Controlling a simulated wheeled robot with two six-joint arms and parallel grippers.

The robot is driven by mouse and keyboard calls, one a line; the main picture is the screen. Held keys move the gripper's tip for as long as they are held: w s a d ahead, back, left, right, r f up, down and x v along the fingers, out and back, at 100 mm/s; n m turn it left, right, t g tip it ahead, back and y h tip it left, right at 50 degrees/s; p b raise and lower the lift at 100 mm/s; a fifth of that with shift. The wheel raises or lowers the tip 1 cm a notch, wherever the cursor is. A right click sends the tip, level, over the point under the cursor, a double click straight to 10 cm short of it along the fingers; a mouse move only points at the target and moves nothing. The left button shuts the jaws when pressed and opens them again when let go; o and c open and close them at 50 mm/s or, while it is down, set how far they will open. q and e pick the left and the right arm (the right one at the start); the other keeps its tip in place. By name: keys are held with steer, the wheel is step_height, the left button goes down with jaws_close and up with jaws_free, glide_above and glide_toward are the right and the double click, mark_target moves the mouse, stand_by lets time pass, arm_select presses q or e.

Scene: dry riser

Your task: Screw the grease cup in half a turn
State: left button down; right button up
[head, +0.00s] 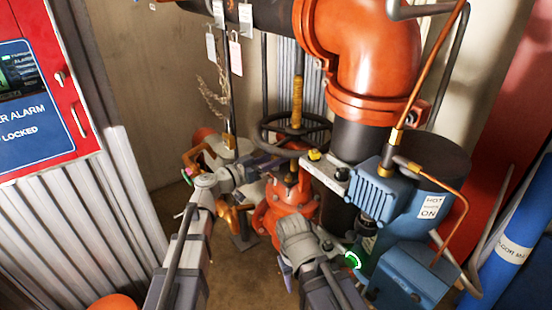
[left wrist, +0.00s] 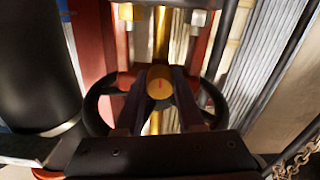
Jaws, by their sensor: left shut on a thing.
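The grease cup (left wrist: 160,84) shows in the left wrist view as a round brass-yellow cap with a short red mark on its face. My left gripper (left wrist: 161,77) has its two dark fingers on either side of the cap and is shut on it. In the head view my left gripper (head: 277,161) reaches in just below the black handwheel (head: 322,128), above the orange valve body (head: 290,207); I cannot make out the cup there.
A brass stem (head: 298,92) rises through the handwheel. A large orange pipe elbow (head: 372,50) stands above. A blue pump unit (head: 375,190) with copper tubing is close on the right. A red alarm panel (head: 75,100) is at left. A chain (left wrist: 298,155) hangs near the wrist.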

arm_select(q)
steer(key=shift+s+f, duration=0.1)
steer(key=c, duration=0.5)
jaws_free()
steer(key=shift+a, duration=0.1)
steer(key=v, duration=0.7)
steer(key=shift+s+a, duration=0.2)
steer(key=shift+a, duration=0.05)
